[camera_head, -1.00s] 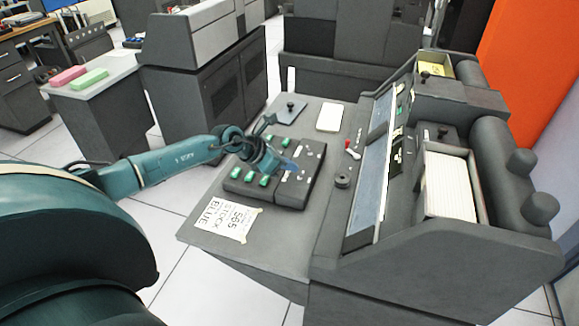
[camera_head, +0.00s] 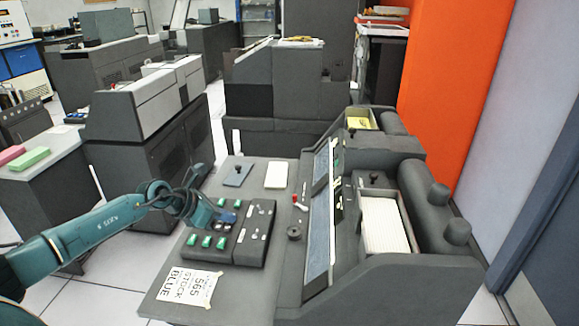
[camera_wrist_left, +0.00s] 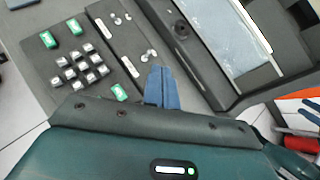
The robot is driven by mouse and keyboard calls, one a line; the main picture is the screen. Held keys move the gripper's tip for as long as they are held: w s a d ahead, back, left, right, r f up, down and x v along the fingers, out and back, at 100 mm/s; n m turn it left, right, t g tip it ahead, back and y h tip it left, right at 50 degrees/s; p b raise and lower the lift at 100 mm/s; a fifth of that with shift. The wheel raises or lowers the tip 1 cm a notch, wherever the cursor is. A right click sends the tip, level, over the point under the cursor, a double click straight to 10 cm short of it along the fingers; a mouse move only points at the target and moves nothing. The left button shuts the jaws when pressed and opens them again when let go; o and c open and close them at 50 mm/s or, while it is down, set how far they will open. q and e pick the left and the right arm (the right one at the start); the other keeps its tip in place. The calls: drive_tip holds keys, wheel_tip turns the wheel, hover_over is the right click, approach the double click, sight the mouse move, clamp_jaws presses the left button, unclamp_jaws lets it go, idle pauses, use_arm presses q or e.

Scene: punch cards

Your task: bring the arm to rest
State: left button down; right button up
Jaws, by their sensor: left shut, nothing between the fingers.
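My left arm (camera_head: 95,222) is teal and comes in from the left in the head view. Its gripper (camera_head: 228,217) is above the dark keypad block with green keys (camera_head: 257,238). In the left wrist view the blue fingers (camera_wrist_left: 161,86) are together with nothing between them. They point over the keypad panel (camera_wrist_left: 110,35), whose green, grey and white keys show beyond them. Whether the fingertips touch the panel cannot be told.
The keypad sits on a grey card-machine desk (camera_head: 185,258) with a paper note (camera_head: 188,286) at its front. A raised console with a tray of white cards (camera_head: 384,226) stands to the right. Pink and green blocks (camera_head: 30,158) lie on a side table. An orange panel (camera_head: 455,80) stands behind.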

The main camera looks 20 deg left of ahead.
use_arm(q)
drive_tip(key=shift+d, duration=0.1)
drive_tip(key=s+d+r+n+t+h, duration=0.1)
drive_tip(key=d+r+n+t+h, duration=0.2)
drive_tip(key=d+n, duration=0.4)
drive_tip(key=s+d+r+n+t, duration=0.1)
drive_tip(key=d+r+n+t, duration=0.3)
drive_tip(key=d, duration=0.4)
drive_tip(key=s+a+f+n+g+y, duration=0.15)
drive_tip(key=s+f+n+y, duration=0.4)
drive_tip(key=n, duration=0.65)
drive_tip(key=s+a+f+n+g+y, duration=0.15)
drive_tip(key=s+f+n+y, duration=0.4)
drive_tip(key=n, duration=0.55)
drive_tip(key=s+d+f+n+g+h, duration=0.1)
drive_tip(key=s+d+f+n+g, duration=0.2)
drive_tip(key=s, duration=0.7)
drive_tip(key=s+f+n+g+h, duration=0.1)
drive_tip(key=s+n+g+h, duration=0.15)
drive_tip(key=s+g, duration=0.5)
drive_tip(key=w+d+f+t+h+p, duration=0.2)
drive_tip(key=d+t, duration=0.4)
drive_tip(key=t, duration=0.3)
drive_tip(key=x, duration=0.3)
drive_tip(key=shift+p, duration=0.3)
